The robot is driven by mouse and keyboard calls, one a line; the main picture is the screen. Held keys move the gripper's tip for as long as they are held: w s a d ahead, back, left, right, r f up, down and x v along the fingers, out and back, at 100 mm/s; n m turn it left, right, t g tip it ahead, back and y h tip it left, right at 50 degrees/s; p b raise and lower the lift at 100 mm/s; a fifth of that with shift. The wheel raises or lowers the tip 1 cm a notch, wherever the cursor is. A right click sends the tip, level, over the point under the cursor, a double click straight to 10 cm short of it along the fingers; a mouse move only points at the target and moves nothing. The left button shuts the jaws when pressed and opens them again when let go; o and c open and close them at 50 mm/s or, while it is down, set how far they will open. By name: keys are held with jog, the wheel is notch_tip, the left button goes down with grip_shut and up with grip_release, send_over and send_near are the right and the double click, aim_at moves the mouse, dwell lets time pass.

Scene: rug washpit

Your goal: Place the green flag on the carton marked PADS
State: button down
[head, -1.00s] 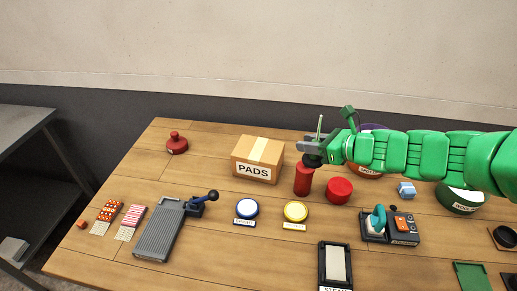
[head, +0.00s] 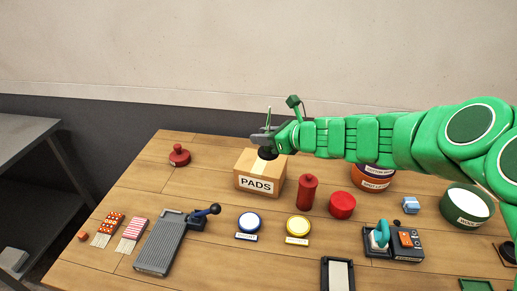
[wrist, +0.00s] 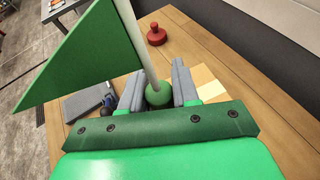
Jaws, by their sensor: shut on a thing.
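The green flag (wrist: 85,62) fills the left of the wrist view, on a pale pole with a round green ball (wrist: 158,94) low on it. My gripper (wrist: 158,90) is shut on it, with the grey fingers on both sides of the ball. In the head view my gripper (head: 267,140) is over the back of the carton marked PADS (head: 258,184), with the pole upright. The carton is a closed brown box with a pale tape strip. My gripper hides part of its top. I cannot tell whether the flag's base touches it.
A red canister (head: 307,193) and a low red round thing (head: 342,205) stand right of the carton. A dark red knobbed weight (head: 179,156) stands at the back left. Blue (head: 248,222) and yellow (head: 298,226) buttons are in front. Free wood lies left of the carton.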

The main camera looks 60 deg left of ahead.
jog(key=shift+w+a+f, duration=0.85)
jog(key=shift+a+f, duration=0.6)
jog(key=shift+a, duration=0.2)
jog(key=shift+w+a+f, duration=0.8)
jog(key=shift+a+f, duration=0.7)
jog(key=shift+a, duration=0.15)
jog(key=shift+w+a+f, duration=0.85)
jog(key=shift+a+f, duration=0.6)
jog(key=shift+a, duration=0.2)
jog(key=shift+f, duration=1.55)
jog(key=c, duration=0.8)
grip_release()
jog(key=shift+f, duration=0.1)
